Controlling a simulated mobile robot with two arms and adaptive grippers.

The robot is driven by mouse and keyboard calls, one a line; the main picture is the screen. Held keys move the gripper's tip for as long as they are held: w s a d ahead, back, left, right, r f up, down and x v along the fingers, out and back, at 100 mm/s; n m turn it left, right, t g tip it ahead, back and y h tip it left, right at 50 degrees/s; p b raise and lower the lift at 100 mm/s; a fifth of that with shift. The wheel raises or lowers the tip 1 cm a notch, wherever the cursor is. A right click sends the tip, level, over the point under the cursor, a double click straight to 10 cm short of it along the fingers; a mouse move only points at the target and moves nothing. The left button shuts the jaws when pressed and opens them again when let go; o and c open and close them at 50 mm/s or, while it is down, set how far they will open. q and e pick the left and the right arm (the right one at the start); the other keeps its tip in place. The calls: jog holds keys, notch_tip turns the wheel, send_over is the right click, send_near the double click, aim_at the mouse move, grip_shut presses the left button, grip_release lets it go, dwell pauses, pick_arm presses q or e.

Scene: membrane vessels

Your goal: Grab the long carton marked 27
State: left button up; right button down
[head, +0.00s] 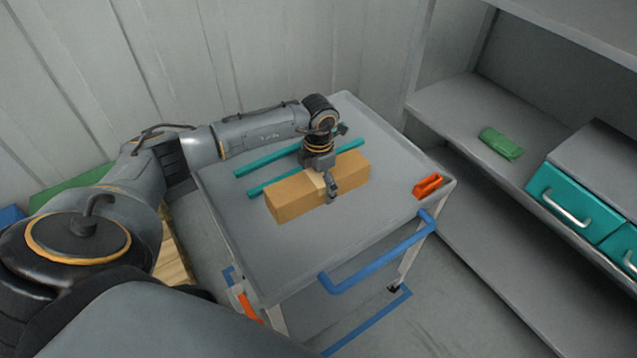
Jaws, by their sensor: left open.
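A long tan carton (293,198) lies on the grey top of a cart (235,228). I cannot read any number on it from here. My left arm reaches in from the left over the cart. My left gripper (331,190) points down at the carton's middle and is open, with one finger in front of the carton's near side. The other finger is hidden, so I cannot tell whether the fingers touch the carton. My right gripper is not in view.
Two teal bars (258,166) lie behind the carton on the cart. An orange object (427,186) sits at the cart's right corner, near the blue handle (375,264). Grey shelves at right hold a green item (501,144) and teal drawers (562,196). The cart's front top is clear.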

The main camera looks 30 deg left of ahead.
pick_arm(q)
jog(key=c, duration=1.5)
jog(key=shift+c, duration=0.2)
jog(key=shift+r, duration=0.2)
